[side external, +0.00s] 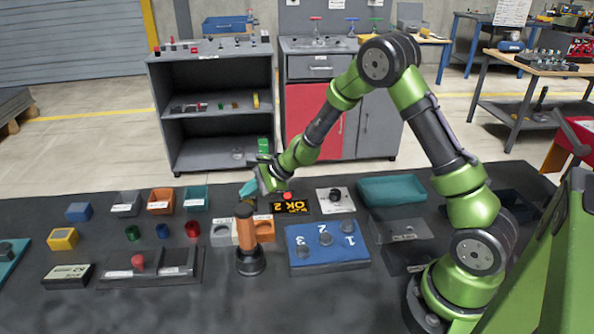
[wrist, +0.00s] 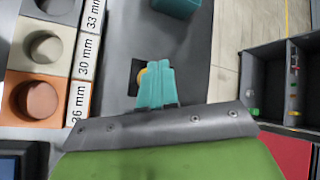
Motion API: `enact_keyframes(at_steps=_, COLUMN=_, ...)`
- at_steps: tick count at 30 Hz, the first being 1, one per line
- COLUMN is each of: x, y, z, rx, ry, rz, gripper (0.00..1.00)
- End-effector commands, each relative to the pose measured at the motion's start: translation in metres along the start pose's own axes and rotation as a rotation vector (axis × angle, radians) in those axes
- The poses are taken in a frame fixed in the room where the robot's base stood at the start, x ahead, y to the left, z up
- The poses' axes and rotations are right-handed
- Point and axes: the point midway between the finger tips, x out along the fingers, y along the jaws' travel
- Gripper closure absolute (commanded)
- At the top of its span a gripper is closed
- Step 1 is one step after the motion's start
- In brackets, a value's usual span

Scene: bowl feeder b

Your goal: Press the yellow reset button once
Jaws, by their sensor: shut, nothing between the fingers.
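The yellow reset button (wrist: 142,77) sits on a small black square base (wrist: 133,88) in the wrist view. The teal fingertips of my gripper (wrist: 155,72) cover much of it, and only its left part shows. The fingers are shut together with nothing between them. From this angle I cannot tell whether the tips touch the button or hover above it. In the side external view my gripper (side external: 248,188) is low over the back of the dark table. I cannot make out the yellow button there.
Gauge blocks in grey, pale and orange (wrist: 34,98) stand left of the fingers. An orange cylinder on a black base (side external: 247,240) stands in front of my gripper. A display reading OK 2 (side external: 290,208) and a blue numbered board (side external: 327,262) lie to the right.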

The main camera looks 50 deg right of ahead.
Motion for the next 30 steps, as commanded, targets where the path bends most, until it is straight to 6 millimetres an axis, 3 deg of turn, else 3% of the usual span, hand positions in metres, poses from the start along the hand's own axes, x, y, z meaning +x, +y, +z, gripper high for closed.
enact_keyframes(at_steps=30, x=0.0062, y=0.0045, z=-0.0045, rx=0.0, ry=0.001, rz=0.0, gripper=1.0)
